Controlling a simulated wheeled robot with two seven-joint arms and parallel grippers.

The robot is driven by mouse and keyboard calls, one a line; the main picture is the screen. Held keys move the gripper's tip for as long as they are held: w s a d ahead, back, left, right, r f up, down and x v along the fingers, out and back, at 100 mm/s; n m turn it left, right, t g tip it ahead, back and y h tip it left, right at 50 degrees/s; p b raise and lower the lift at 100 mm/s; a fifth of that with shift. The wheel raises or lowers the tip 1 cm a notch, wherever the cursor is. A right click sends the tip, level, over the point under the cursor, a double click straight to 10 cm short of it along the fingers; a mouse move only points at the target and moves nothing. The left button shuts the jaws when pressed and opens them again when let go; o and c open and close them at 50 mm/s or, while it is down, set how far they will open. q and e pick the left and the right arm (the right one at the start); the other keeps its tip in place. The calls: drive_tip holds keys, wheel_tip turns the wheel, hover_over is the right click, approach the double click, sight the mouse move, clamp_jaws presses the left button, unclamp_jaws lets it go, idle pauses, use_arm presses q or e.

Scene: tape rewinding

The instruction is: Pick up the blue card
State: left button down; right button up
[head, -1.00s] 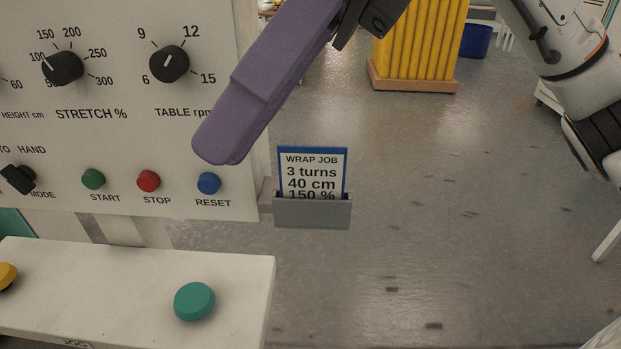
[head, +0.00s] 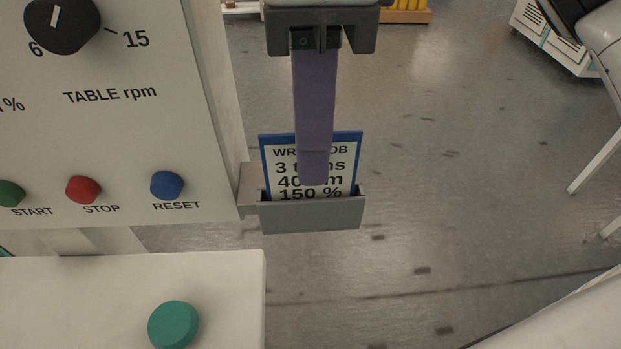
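The blue card (head: 354,160) stands upright in a grey holder (head: 310,216) on the side of the control panel. It has a blue border and a white face with black "WRAP JOB" print, and its lower part is inside the holder. My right gripper (head: 314,172) points down from above. One purple finger lies in front of the card's middle and covers some of the print. The other finger is hidden, so I cannot tell how far apart they are or whether they touch the card. My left gripper is out of view.
The white control panel (head: 120,140) with knobs and green, red and blue buttons stands left of the card. A white ledge (head: 80,300) with a teal button (head: 173,325) is below left. Open grey floor (head: 460,180) lies to the right.

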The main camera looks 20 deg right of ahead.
wheel_tip(320, 180, down, 3)
drive_tip(key=shift+f, duration=0.2)
drive_tip(key=shift+w, duration=0.1)
drive_tip(key=shift+c, duration=0.3)
drive_tip(key=shift+r, duration=0.1)
clamp_jaws()
